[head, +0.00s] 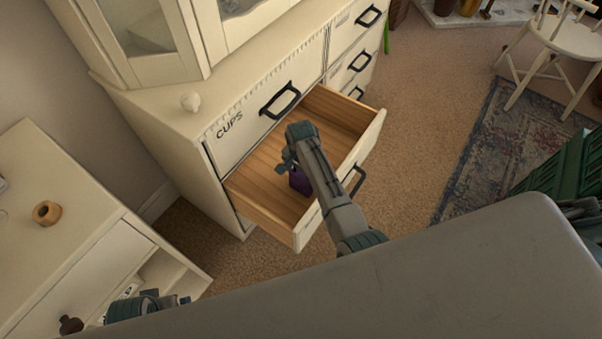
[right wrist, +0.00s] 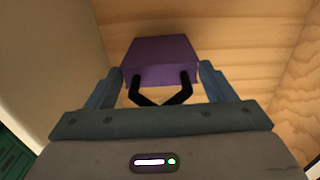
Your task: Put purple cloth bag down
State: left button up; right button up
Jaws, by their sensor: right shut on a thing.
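The purple cloth bag (head: 299,182) is inside the open wooden drawer (head: 334,108) of the cream dresser, partly hidden behind my right arm. My right gripper (head: 289,163) reaches down into the drawer above the bag. In the right wrist view the purple bag (right wrist: 160,55) hangs between the fingers of my right gripper (right wrist: 162,85), which is shut on it around its black handles. I cannot tell whether the bag touches the drawer floor. Part of my left gripper (head: 170,302) shows at the lower left; its jaws are unclear.
The cream dresser (head: 215,135) has a "CUPS" drawer above the open one. A green crate (head: 560,170) stands at the right. A low cream cabinet (head: 70,215) with a small wooden pot (head: 46,213) is at the left. The visible drawer floor around the bag looks bare.

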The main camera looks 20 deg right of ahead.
pick_arm(q)
jog(key=shift+r, duration=0.15)
pick_arm(e)
jog(key=shift+f, duration=0.25)
jog(key=o, duration=1.3)
jog(key=shift+f, duration=0.15)
jog(key=shift+c, duration=0.2)
jog(key=shift+r, duration=0.5)
pick_arm(q)
notch_tip(320, 180, down, 6)
jog(key=p, duration=0.2)
jog(key=shift+s+a, duration=0.25)
jog(key=shift+s, duration=0.1)
pick_arm(e)
notch_tip(320, 180, up, 11)
jog(key=shift+r, duration=0.2)
